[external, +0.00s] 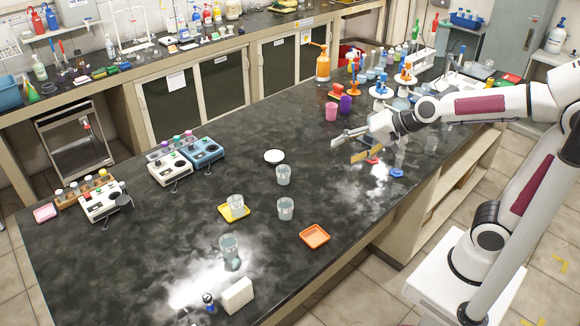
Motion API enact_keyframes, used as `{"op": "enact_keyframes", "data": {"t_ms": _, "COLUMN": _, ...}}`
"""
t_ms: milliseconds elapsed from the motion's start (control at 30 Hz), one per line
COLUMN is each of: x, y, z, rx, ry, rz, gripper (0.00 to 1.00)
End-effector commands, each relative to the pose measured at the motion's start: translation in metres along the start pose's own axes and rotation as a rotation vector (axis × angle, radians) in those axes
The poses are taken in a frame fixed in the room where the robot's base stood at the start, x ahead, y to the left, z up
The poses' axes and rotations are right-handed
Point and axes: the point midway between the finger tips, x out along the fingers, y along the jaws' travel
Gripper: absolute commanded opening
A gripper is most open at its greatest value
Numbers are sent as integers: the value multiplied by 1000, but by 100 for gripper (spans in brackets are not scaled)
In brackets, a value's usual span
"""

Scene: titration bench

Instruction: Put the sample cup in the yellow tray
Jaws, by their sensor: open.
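The yellow tray (224,211) lies on the dark bench, left of my gripper and nearer the camera. A clear cup (236,203) stands upright in it. Similar clear cups stand on the bench outside it: one behind and to the right (283,174), one to the right (286,209), and a larger-looking beaker (229,249) in front. I cannot tell by label which is the sample cup. My gripper (342,146) is open and empty above the bench at right of centre, apart from all the cups, its fingers pointing left.
An orange tray (314,236) lies to the right of the cups. A white dish (274,156) lies behind them. A white box (236,295) stands at the front edge. Pink (331,112) and purple cups and stands crowd the area behind my gripper. Instruments (171,167) stand at left.

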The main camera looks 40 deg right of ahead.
Motion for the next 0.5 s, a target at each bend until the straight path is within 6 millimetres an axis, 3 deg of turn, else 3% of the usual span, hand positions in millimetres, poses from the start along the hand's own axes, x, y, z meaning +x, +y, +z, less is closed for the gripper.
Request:
{"op": "enact_keyframes", "data": {"t_ms": 200, "x": 43, "y": -42, "z": 2, "rx": 246, "ry": 0, "rz": -72, "gripper": 56}}
{"op": "enact_keyframes", "data": {"t_ms": 500, "x": 102, "y": -88, "z": 8, "rx": 594, "ry": 4, "rz": -158, "gripper": 56}}
